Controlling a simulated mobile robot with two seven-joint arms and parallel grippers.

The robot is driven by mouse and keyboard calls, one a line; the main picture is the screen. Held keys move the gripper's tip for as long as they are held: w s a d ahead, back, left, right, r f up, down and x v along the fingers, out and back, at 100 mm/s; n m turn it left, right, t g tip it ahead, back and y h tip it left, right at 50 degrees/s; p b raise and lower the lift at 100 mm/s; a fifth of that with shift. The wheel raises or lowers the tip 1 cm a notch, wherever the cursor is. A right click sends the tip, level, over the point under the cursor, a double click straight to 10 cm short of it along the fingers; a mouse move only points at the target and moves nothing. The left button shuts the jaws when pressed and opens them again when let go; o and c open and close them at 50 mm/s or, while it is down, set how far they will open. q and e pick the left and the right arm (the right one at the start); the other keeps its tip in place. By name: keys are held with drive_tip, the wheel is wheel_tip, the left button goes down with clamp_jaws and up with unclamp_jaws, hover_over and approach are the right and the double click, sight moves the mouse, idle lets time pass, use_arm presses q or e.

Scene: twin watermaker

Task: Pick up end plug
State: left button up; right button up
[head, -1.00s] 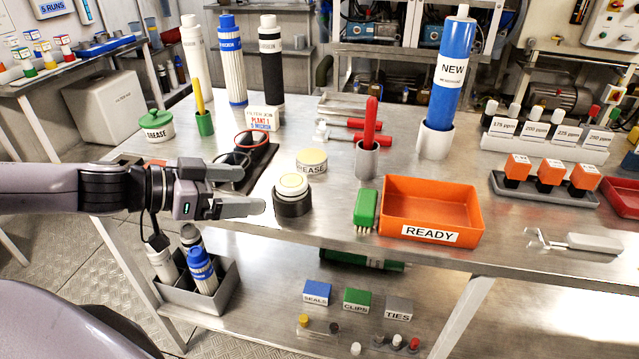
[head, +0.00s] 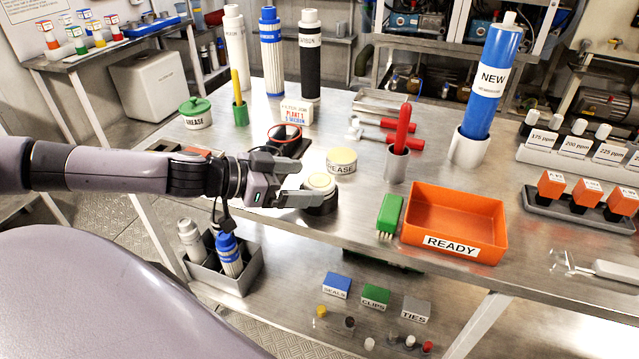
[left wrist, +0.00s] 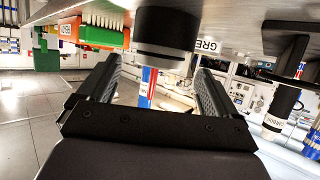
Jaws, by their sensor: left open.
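One finger covers part of the plug and holder in the head view. In the left wrist view, which looks upside down, the black holder (left wrist: 167,30) hangs from the table just ahead of the spread fingers (left wrist: 160,70). I cannot tell whether they touch the plug. My right gripper is not in view.
A grease tin (head: 341,163) stands close behind the plug. To its right are a green brush (head: 389,213) and the orange READY tray (head: 454,203). A dark tray with a round cup (head: 285,138) lies behind my gripper. A grey bin (head: 242,280) stands below.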

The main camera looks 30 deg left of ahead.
use_arm(q)
drive_tip(key=shift+x, duration=1.25)
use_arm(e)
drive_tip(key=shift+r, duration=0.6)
use_arm(q)
drive_tip(key=shift+s, duration=0.1)
drive_tip(key=c, duration=1.3)
drive_tip(key=shift+o, duration=0.2)
drive_tip(key=shift+r+p, duration=0.15)
drive_tip(key=shift+p, duration=0.15)
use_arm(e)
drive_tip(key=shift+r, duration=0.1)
